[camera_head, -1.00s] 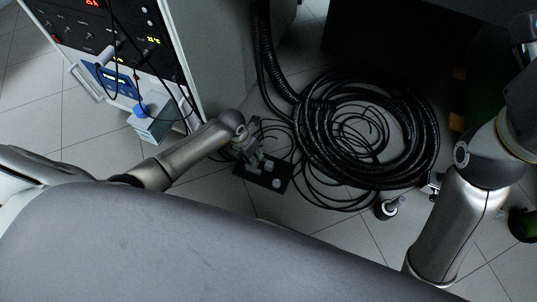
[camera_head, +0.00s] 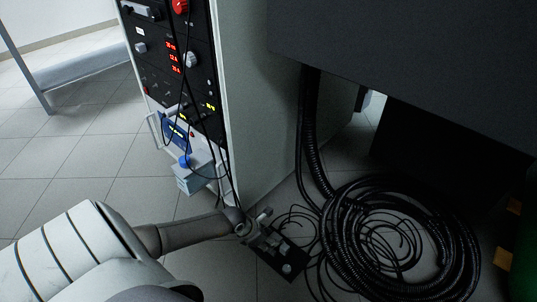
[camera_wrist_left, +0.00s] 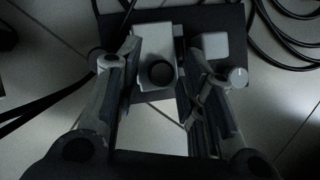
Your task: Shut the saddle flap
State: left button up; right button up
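A small dark base plate (camera_head: 268,262) lies low beside the rack, near the cables. In the left wrist view the plate (camera_wrist_left: 225,18) carries a pale metal block (camera_wrist_left: 153,42) with a round black knob (camera_wrist_left: 161,74). A smaller pale block (camera_wrist_left: 211,45) and a silver knob (camera_wrist_left: 238,77) sit to its right. I cannot tell which piece is the saddle flap or how far it is closed. My left gripper (camera_head: 258,232) is over the plate. In the wrist view its fingers (camera_wrist_left: 158,60) are apart, either side of the knobbed block. My right gripper is not in view.
A rack (camera_head: 185,75) with lit displays stands just behind my left arm, with a blue-and-white box (camera_head: 192,172) and hanging leads. Coiled black hose (camera_head: 335,240) lies right of the plate. A dark overhanging body (camera_head: 410,60) fills the upper right. Tiled floor is clear at left.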

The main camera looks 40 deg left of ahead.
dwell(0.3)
pick_arm(q)
jog(key=v, duration=1.2)
dwell(0.3)
